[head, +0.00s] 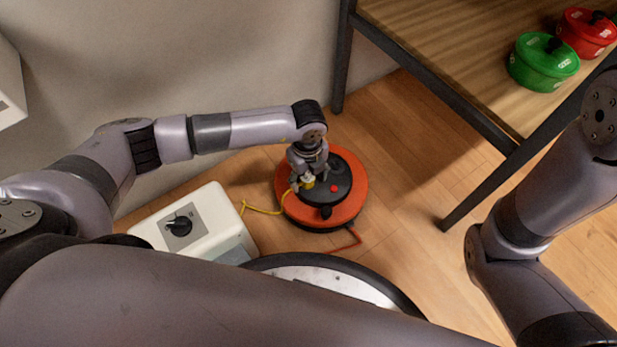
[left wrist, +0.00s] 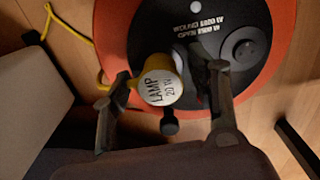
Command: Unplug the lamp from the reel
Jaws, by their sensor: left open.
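The orange reel (head: 360,182) with a black top stands on the wooden floor in the middle of the head view; it also shows in the left wrist view (left wrist: 112,30). In the head view the plug (head: 308,184) is partly covered by my left gripper. My left gripper (head: 306,178) is open over the reel. In the left wrist view its fingers (left wrist: 168,118) stand either side of the plug, apart from it. My right gripper is out of view.
A yellow cable (head: 262,210) runs from the plug toward a white box with a black knob (head: 200,222). A wooden table (head: 455,50) with dark legs holds a green pot (head: 542,62) and a red pot (head: 586,34). Floor right of the reel is clear.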

